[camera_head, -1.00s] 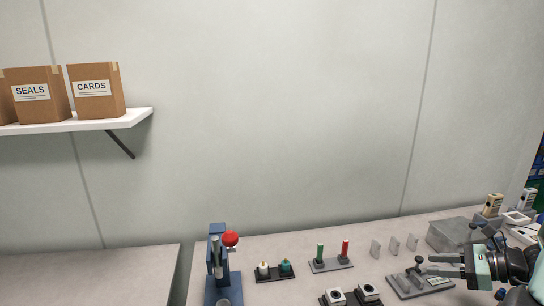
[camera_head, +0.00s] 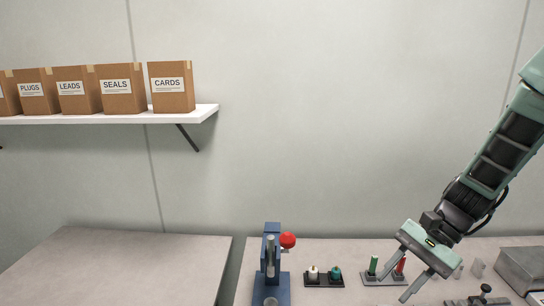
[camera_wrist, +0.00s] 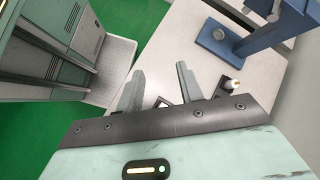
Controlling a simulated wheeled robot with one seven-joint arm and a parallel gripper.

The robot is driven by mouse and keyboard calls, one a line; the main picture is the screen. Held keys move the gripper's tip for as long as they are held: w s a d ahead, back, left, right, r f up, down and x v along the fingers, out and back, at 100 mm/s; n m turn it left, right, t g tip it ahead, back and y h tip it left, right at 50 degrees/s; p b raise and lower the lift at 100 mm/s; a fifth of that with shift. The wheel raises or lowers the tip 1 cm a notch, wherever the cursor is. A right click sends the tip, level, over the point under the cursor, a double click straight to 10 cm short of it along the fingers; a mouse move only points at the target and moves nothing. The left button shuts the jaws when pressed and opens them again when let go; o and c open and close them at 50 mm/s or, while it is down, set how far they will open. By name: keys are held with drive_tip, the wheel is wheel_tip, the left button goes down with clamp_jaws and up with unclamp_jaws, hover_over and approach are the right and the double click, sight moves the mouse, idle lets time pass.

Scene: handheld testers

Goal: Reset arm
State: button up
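My gripper (camera_head: 408,273) hangs from my green and black arm on the right of the head view, above the workbench, with its fingers pointing down and to the left. The two fingers are spread apart with nothing between them. In the wrist view my gripper (camera_wrist: 158,88) also shows both grey fingers apart and empty. In the head view it overlaps the stand with the green and red pegs (camera_head: 401,266), hiding part of it.
A blue press with a red knob (camera_head: 271,262) stands on the bench. A black holder (camera_head: 323,281) with a white and a teal piece is beside it. A grey box (camera_head: 522,268) and a levered fixture (camera_head: 480,300) are at right. Labelled cartons (camera_head: 172,88) sit on the wall shelf (camera_head: 150,117).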

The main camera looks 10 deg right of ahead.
drive_tip(key=s+a+r+n+h, duration=0.3)
drive_tip(key=s+a+n, duration=0.3)
drive_tip(key=a+n, duration=0.3)
drive_tip(key=s+a+r+n+t+h, duration=0.1)
drive_tip(key=s+a+r+n+h, duration=0.2)
drive_tip(key=s+a+n, duration=0.4)
drive_tip(key=a+n+h, duration=0.1)
drive_tip(key=n, duration=0.2)
drive_tip(key=shift+a+r+h+p, duration=0.25)
drive_tip(key=shift+a+h+p, duration=0.05)
drive_tip(key=shift+a+h, duration=0.1)
